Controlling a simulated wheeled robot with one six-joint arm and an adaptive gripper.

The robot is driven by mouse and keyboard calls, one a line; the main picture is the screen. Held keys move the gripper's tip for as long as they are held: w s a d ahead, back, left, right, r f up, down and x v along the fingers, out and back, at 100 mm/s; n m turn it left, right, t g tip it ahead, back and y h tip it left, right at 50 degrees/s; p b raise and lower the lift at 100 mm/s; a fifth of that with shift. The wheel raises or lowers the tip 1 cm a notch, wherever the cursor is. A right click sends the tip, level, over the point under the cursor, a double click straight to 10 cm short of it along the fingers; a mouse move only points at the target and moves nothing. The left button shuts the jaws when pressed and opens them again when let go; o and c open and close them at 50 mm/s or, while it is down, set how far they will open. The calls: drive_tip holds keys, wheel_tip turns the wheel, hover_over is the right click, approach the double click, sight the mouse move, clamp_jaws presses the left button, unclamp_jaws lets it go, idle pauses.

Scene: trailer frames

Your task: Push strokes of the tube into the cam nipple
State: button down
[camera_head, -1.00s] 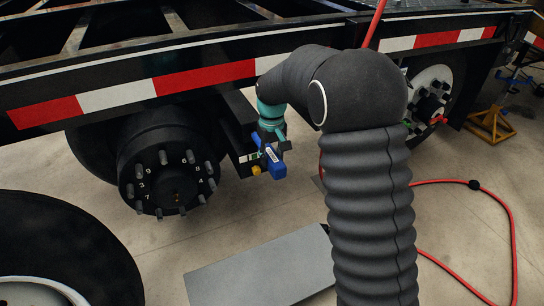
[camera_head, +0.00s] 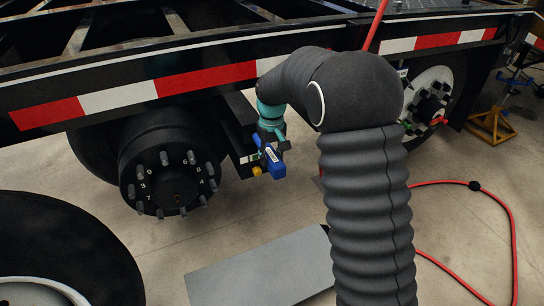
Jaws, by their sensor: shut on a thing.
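My gripper (camera_head: 270,140) is at the end of my dark, sleeved arm, beneath the trailer's side rail and right of the left wheel hub. It is shut on a blue tool (camera_head: 273,162), which hangs below it. A small yellow part (camera_head: 257,171) shows just left of the tool's lower end. The cam nipple cannot be made out, and the tube cannot be told apart from the tool. The fingertips are small and partly hidden by the tool.
The trailer rail (camera_head: 130,97) with red and white tape runs above. A black hub (camera_head: 165,178) with studs is at left, a loose tyre (camera_head: 60,240) at lower left. A grey plate (camera_head: 265,265) lies on the floor. A red hose (camera_head: 500,205) and yellow stand (camera_head: 490,125) are at right.

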drive_tip(key=shift+s+d+r, duration=0.1)
drive_tip(key=shift+s+d, duration=0.1)
drive_tip(key=shift+s, duration=0.25)
idle(5.3)
drive_tip(key=s+d+b, duration=0.2)
drive_tip(key=s+d, duration=0.2)
drive_tip(key=s, duration=0.5)
idle(1.3)
drive_tip(key=shift+s, duration=0.1)
